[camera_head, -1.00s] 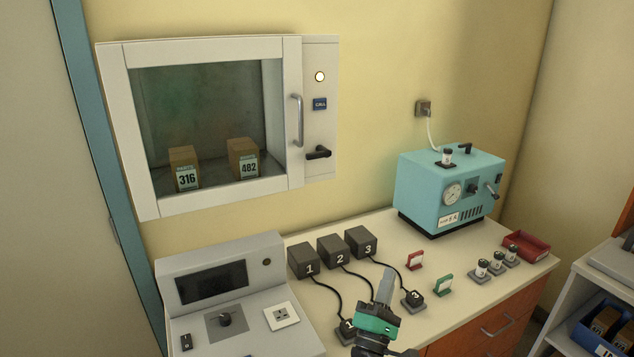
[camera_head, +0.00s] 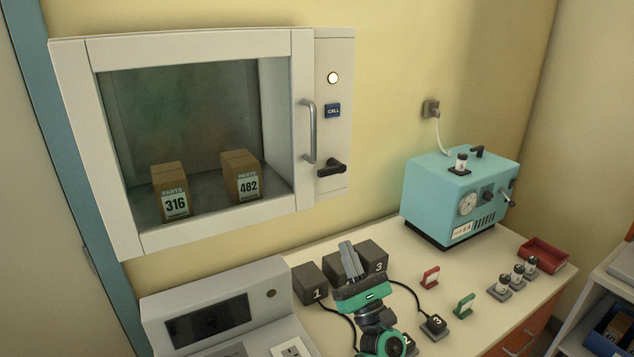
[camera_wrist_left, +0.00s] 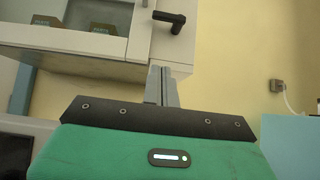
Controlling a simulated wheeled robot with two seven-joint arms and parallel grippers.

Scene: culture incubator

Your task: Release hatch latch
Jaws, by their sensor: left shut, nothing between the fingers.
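The wall hatch (camera_head: 76,150) is a white cabinet with a closed glass door and a vertical grey handle (camera_head: 309,131). The latch (camera_wrist_left: 170,20) also shows at the top of the left wrist view, beyond the fingertips. My left gripper (camera_head: 348,258) is shut and empty, below the latch and above the counter, apart from both hatch and latch. Its closed fingers show in the left wrist view (camera_wrist_left: 162,84), pointing up toward the cabinet's underside. My right gripper is not in view.
Boxes 316 (camera_head: 171,192) and 482 (camera_head: 242,177) stand inside the hatch. On the counter are numbered black blocks (camera_head: 310,283) with cables, a teal machine (camera_head: 455,200), a red tray (camera_head: 543,254) and a grey console (camera_head: 218,292). Free air lies between gripper and latch.

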